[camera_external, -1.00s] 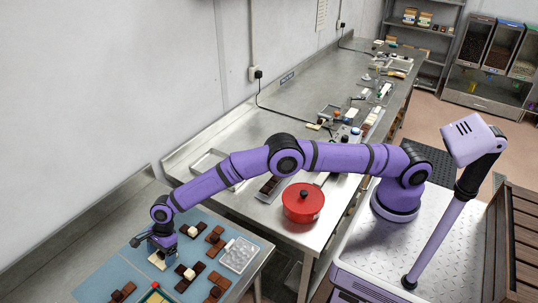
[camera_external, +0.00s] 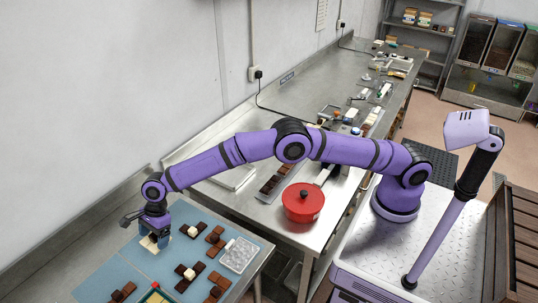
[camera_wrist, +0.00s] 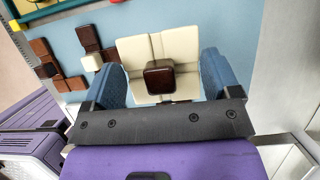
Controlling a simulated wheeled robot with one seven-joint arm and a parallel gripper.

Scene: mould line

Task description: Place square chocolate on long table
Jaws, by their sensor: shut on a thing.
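A pale cream square chocolate (camera_wrist: 183,49) with a dark brown cube on top fills the space between the blue fingers of my gripper (camera_wrist: 160,62) in the wrist view. The gripper is shut on the cream chocolate. In the external view my gripper (camera_external: 154,238) is over the left part of the near steel table, and the cream chocolate (camera_external: 148,244) shows below it, partly hidden. I cannot tell its height above the blue mat (camera_external: 205,262). A long steel table (camera_external: 300,122) runs along the wall to the back.
Several brown chocolates, some with white cubes (camera_external: 189,273), lie on the mat right of my gripper. A clear mould (camera_external: 239,255) lies at the mat's right edge. A red pot (camera_external: 303,202) and a shallow tray (camera_external: 235,177) stand on the long table.

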